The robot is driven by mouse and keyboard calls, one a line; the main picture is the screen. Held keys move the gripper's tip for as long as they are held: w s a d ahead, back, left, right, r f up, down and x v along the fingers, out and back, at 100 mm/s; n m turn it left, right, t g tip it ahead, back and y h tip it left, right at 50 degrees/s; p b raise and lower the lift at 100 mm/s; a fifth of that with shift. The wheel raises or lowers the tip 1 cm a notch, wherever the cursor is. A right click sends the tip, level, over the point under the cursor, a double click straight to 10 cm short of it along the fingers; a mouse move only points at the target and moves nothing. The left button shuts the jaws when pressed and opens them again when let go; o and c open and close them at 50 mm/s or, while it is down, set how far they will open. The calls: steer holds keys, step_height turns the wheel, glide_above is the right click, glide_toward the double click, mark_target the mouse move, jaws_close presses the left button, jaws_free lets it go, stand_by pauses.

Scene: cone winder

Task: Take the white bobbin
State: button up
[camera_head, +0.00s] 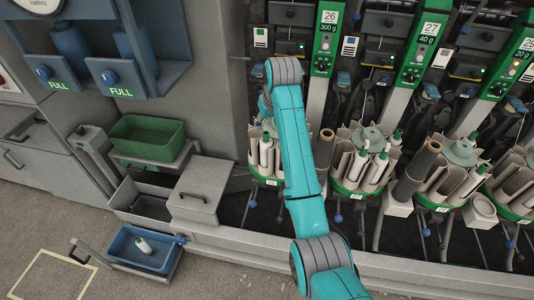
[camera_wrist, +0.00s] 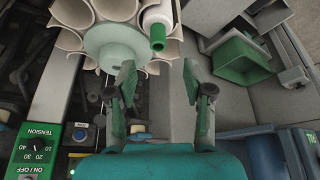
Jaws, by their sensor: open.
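A white bobbin with a green tip (camera_wrist: 158,17) stands among the cream tubes of a round magazine (camera_wrist: 113,40) in the wrist view. In the head view a white bobbin (camera_head: 266,154) shows in the magazine under unit 26, left of my arm. My gripper (camera_wrist: 158,76) is open and empty. Its two fingers point toward the magazine, with the bobbin's green end just beyond the gap between them, not between the pads. In the head view my arm hides most of the gripper and part of this magazine.
More magazines with tubes and white bobbins (camera_head: 358,164) stand to the right. A blue bin (camera_head: 118,243) with a white bobbin (camera_head: 143,246) lies at lower left. A green tray (camera_head: 147,138) and grey boxes stand left of the magazines. Control panels (camera_head: 322,60) rise behind.

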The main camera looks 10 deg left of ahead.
mark_target(266, 133)
steer(key=shift+x, duration=3.75)
steer(key=shift+s+d, duration=0.1)
steer(key=shift+d, duration=0.1)
jaws_close()
